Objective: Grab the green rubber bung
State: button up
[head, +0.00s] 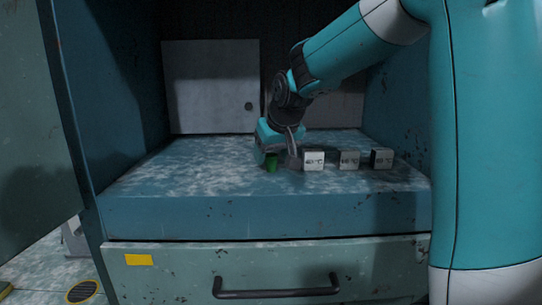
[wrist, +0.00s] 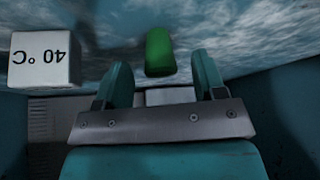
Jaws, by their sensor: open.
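The green rubber bung (head: 271,163) stands on the worn blue shelf (head: 200,180), just below my gripper (head: 278,150) in the head view. In the wrist view the bung (wrist: 159,50) shows at the top centre, lined up with the gap between my two teal fingers and beyond their tips. My gripper (wrist: 162,68) is open, with nothing between the fingers. The bung looks clear of both fingers; the exact height gap cannot be told.
A white block marked 40 °C (head: 314,161) stands just right of the bung, and it also shows in the wrist view (wrist: 43,60). Another pale block (head: 348,160) and a darker block (head: 381,158) stand further right. The shelf left of the bung is clear. A drawer handle (head: 276,287) sticks out below.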

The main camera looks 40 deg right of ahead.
jog(key=shift+x, duration=1.15)
jog(key=c, duration=1)
jog(key=shift+r, duration=0.15)
